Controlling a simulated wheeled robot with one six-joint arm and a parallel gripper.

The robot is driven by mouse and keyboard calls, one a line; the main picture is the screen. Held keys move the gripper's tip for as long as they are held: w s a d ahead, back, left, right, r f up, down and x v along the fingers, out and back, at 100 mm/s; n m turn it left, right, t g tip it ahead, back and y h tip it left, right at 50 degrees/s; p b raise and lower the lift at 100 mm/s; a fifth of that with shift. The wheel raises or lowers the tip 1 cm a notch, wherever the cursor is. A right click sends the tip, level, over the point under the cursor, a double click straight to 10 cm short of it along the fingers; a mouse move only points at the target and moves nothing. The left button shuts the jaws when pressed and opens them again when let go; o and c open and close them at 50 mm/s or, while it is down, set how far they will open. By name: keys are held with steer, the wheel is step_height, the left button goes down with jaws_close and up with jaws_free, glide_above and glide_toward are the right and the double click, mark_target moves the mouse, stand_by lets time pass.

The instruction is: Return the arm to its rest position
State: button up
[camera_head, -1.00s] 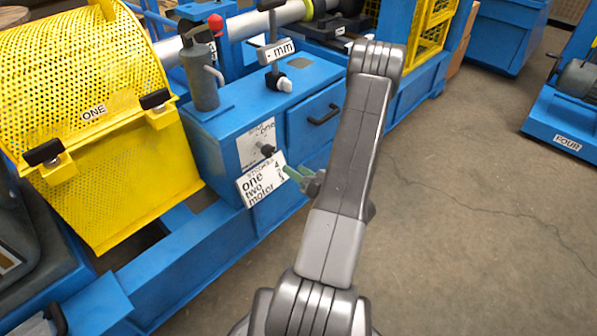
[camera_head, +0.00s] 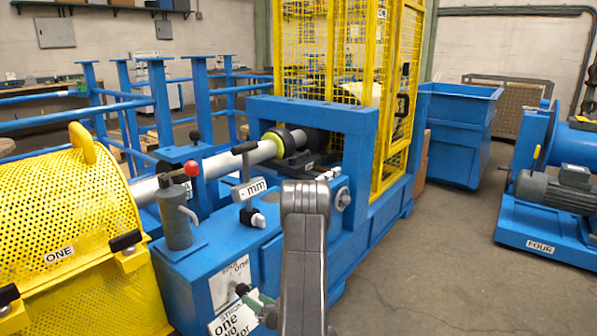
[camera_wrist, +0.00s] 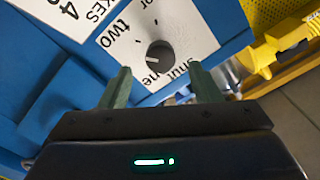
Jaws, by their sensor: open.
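My gripper (camera_wrist: 161,90) is open and empty in the wrist view, its two green fingers apart. Beyond the fingers is a black rotary knob (camera_wrist: 160,57) on a white label plate with the words "shut", "one" and "two". The white pointer mark on the knob points left in that view. In the head view my gripper (camera_head: 258,300) is low in the picture, in front of the blue machine's panel, partly hidden by my own arm. The knob (camera_head: 242,289) shows just above it. I cannot tell the exact gap between fingers and knob.
A yellow mesh guard (camera_head: 70,210) marked ONE stands at left. A grey cylinder with a red-knobbed lever (camera_head: 192,169) and a T-handle marked mm (camera_head: 249,190) stand on the blue machine. A blue unit marked FOUR (camera_head: 540,246) is at right. The floor between is clear.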

mark_target(246, 292)
steer(key=x, duration=0.7)
steer(key=shift+w+a+b, duration=0.2)
steer(key=shift+a+b, duration=0.05)
steer(key=shift+b, duration=0.05)
steer(key=p+v, duration=0.1)
steer(key=v, duration=1.3)
steer(key=b+x, duration=0.1)
steer(key=x, duration=1.3)
steer(key=shift+s, duration=0.1)
steer(key=shift+a+n, duration=0.1)
steer(key=shift+n, duration=0.2)
steer(key=n+p, duration=0.1)
steer(key=n, duration=0.2)
steer(key=n+p, duration=0.1)
steer(key=n, duration=0.2)
steer(key=shift+r+n+p, duration=0.1)
steer(key=shift+n+p, duration=0.2)
steer(key=shift+p, duration=0.1)
steer(key=shift+d+n, duration=0.3)
steer(key=shift+v, duration=3.55)
